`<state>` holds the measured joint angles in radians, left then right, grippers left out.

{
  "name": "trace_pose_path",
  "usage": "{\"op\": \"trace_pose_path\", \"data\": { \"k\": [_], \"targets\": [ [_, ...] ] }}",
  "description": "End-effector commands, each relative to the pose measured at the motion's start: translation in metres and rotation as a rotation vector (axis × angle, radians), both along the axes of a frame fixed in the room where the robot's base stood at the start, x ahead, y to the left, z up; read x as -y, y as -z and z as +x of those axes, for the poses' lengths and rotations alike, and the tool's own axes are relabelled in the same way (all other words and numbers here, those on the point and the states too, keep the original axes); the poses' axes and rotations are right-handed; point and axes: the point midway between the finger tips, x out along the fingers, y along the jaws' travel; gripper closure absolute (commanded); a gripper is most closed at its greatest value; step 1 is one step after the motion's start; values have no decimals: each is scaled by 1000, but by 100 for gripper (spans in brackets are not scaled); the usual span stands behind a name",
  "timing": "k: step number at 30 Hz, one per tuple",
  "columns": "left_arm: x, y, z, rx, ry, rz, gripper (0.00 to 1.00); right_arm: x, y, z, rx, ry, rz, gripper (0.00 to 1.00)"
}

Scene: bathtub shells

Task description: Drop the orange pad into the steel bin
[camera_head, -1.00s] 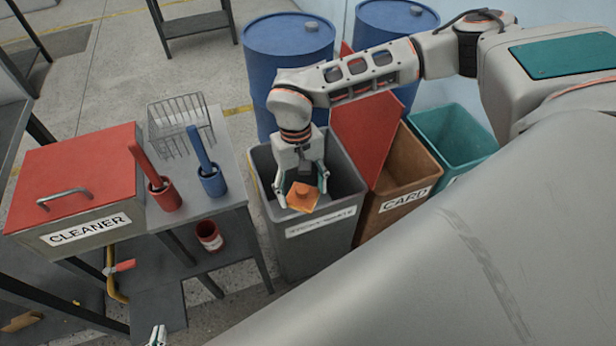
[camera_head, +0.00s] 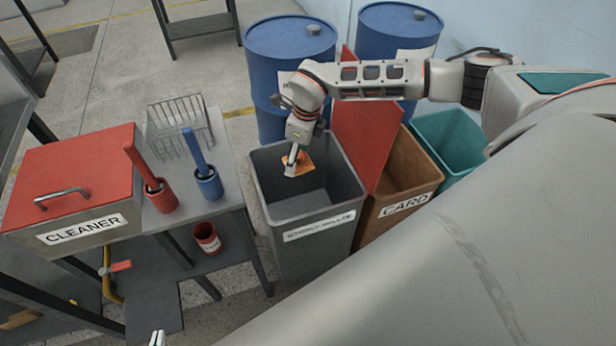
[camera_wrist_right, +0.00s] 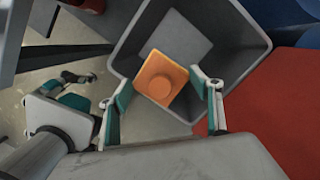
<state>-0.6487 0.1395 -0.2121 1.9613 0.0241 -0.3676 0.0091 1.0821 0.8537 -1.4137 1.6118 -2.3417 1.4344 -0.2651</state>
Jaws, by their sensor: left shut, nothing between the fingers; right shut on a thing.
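In the right wrist view the pad (camera_wrist_right: 160,78) sits between the two teal-lined fingertips of this gripper (camera_wrist_right: 164,88). The grey steel bin (camera_head: 318,218) has a white label in front. The pad shows within the bin's open mouth, toward its back; its exact height against the rim is hard to tell. In the right wrist view the bin (camera_wrist_right: 236,62) lies behind the pad. My left gripper (camera_head: 157,338) barely shows at the bottom edge, away from the bin, shut and empty.
A brown CARD bin (camera_head: 400,207) with a raised red lid (camera_head: 365,140) and a teal bin (camera_head: 447,150) stand right of the steel bin. Blue drums (camera_head: 290,45) stand behind. On the left, a grey table (camera_head: 180,215) bears brush holders, a wire rack and a red-lidded CLEANER box (camera_head: 75,170).

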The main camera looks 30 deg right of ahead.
Motion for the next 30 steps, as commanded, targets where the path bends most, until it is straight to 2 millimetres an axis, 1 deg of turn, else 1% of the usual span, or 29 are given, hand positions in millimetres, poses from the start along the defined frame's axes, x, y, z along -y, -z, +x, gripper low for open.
{"op": "trace_pose_path", "data": {
  "k": [1,3,9,12,15,18,23,26,30],
  "targets": [
    [0,0,0,0,0,0,100,6,2,5,0,109,-1,57],
    [0,0,0,0,0,0,100,13,4,11,0,274,-1,57],
    [0,1,0,0,0,0,100,36,11,25,-1,724,-1,57],
    [0,1,0,0,0,0,100,46,14,31,-1,902,0,57],
    [0,2,0,0,0,0,100,53,15,34,0,1027,0,57],
    [0,2,0,0,0,0,100,57,17,35,-1,1099,0,57],
    [0,7,-1,-2,1,0,100,59,23,36,-1,1129,1,57],
    [0,14,-2,-5,1,-1,100,59,30,36,-1,1127,0,57],
    [0,29,-5,-14,0,0,100,59,46,35,-4,1126,-1,57]
  ]
}}
